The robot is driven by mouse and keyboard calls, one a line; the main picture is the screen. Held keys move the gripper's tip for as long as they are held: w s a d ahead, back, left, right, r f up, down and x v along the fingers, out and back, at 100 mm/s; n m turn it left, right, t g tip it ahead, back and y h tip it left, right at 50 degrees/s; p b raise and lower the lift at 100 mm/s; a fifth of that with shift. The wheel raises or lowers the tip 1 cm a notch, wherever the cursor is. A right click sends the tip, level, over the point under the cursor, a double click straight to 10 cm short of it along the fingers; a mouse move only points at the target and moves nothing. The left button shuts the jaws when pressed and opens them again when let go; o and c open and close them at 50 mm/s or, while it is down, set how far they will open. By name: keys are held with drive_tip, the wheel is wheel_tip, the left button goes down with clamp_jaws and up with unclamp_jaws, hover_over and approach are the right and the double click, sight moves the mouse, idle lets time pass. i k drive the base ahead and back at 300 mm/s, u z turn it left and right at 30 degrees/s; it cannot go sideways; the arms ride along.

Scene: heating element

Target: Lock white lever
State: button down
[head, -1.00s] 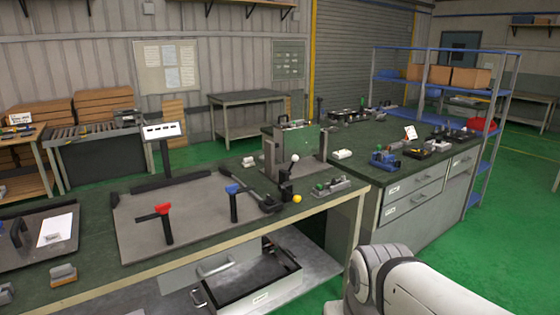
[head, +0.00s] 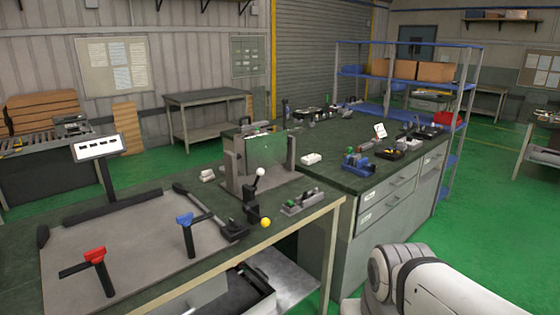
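The white lever is a black lever with a white ball knob (head: 260,172). My arm shows at the bottom right, apart from the lever. My gripper is outside the view.
A red-handled clamp (head: 95,254) and a blue-handled clamp (head: 186,221) stand on the grey plate (head: 140,240). An open drawer (head: 245,290) juts out below the bench. A second workbench (head: 345,178) with drawers stands at the right. Green floor (head: 480,200) is free at the right.

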sight(260, 172)
drive_tip(key=z, duration=0.2)
drive_tip(key=i, duration=1.4)
drive_tip(key=u, duration=0.45)
